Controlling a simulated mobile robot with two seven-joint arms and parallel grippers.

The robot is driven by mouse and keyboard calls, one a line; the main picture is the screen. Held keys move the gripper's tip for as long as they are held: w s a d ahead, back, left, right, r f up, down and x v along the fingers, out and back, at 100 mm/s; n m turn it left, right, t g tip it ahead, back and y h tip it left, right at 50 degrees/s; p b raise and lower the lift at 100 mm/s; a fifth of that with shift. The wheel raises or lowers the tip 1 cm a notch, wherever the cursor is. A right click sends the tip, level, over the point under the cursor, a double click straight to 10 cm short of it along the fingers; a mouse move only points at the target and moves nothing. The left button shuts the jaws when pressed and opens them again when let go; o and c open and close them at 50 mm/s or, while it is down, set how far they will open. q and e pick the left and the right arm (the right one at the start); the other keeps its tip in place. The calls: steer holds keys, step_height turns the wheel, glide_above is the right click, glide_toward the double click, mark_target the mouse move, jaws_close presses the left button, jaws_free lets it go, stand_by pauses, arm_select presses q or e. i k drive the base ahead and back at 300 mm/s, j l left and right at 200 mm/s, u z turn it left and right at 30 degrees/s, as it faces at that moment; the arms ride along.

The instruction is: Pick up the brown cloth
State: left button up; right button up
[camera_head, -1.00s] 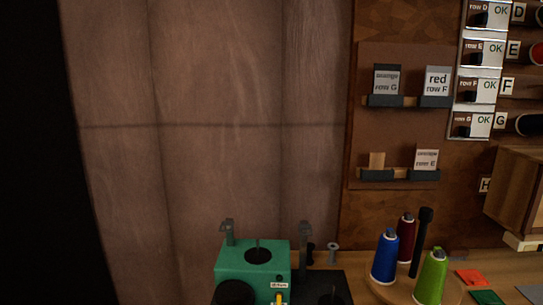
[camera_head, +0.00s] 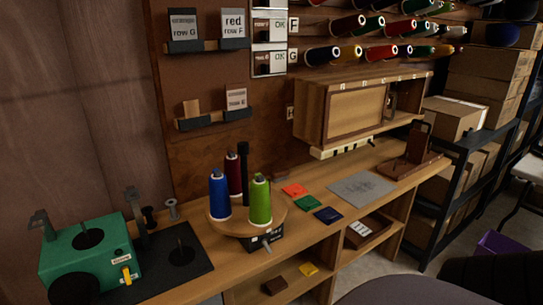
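A small dark brown folded piece (camera_head: 274,286) lies on the lower shelf under the bench, near the bottom of the view; it looks like the brown cloth, though its material is hard to tell. A yellow piece (camera_head: 308,269) lies just right of it on the same shelf. Red (camera_head: 294,190), green (camera_head: 308,202) and dark blue (camera_head: 328,215) flat squares lie on the bench top above. Neither of my grippers is in view.
The wooden bench (camera_head: 190,290) carries a green machine (camera_head: 85,255), a round stand with blue (camera_head: 218,196), dark red and green (camera_head: 260,201) thread cones, and a grey mat (camera_head: 361,187). A rounded grey shape (camera_head: 410,290) fills the bottom right foreground. Shelved boxes stand right.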

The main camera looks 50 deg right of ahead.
mark_target(277, 284)
steer(key=z, duration=1.6)
